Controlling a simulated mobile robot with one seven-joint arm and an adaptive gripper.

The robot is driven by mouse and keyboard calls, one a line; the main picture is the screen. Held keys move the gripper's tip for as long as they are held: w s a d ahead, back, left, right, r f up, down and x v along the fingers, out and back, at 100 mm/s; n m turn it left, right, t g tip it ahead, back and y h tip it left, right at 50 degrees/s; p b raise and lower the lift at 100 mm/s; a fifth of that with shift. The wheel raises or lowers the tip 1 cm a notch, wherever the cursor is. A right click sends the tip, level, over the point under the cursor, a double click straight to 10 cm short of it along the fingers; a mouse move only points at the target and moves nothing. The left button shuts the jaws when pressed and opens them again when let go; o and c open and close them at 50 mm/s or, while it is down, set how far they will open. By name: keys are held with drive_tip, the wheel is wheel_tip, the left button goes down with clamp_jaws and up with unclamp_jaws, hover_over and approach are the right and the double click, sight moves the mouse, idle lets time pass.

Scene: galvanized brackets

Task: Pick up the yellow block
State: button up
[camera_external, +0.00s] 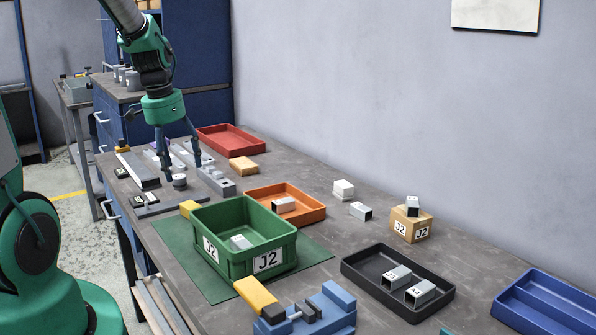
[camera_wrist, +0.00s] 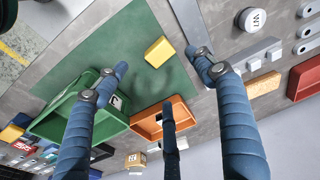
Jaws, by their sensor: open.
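The yellow block (camera_wrist: 159,52) lies on the green mat (camera_wrist: 150,20) in the wrist view, near the mat's edge and apart from the fingers. In the external view the yellow block (camera_external: 188,208) shows at the back left corner of the green bin, partly hidden by it. My gripper (camera_external: 179,168) is above the far part of the bench, beyond the block, pointing down. In the wrist view my gripper (camera_wrist: 158,75) has its blue fingers spread wide and empty.
The green J2 bin (camera_external: 245,240) stands close to the block. An orange tray (camera_external: 315,214), red tray (camera_external: 231,139) and tan block (camera_external: 243,165) lie nearby. Grey metal parts (camera_external: 216,180) sit below my gripper. A black tray (camera_external: 350,265) is nearer the front.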

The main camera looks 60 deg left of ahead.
drive_tip(key=b, duration=0.2)
hover_over(190, 205)
drive_tip(key=s, duration=0.1)
wheel_tip(190, 205, down, 8)
drive_tip(key=shift+r, duration=0.2)
drive_tip(key=shift+w+f+b, duration=0.25)
drive_tip(key=shift+f+b, duration=0.2)
drive_tip(key=shift+f, duration=0.85)
drive_tip(key=shift+w+f+b, duration=0.25)
drive_tip(key=shift+f+b, duration=0.15)
drive_tip(key=shift+f, duration=0.9)
drive_tip(key=c, duration=1.5)
drive_tip(key=shift+r, duration=0.15)
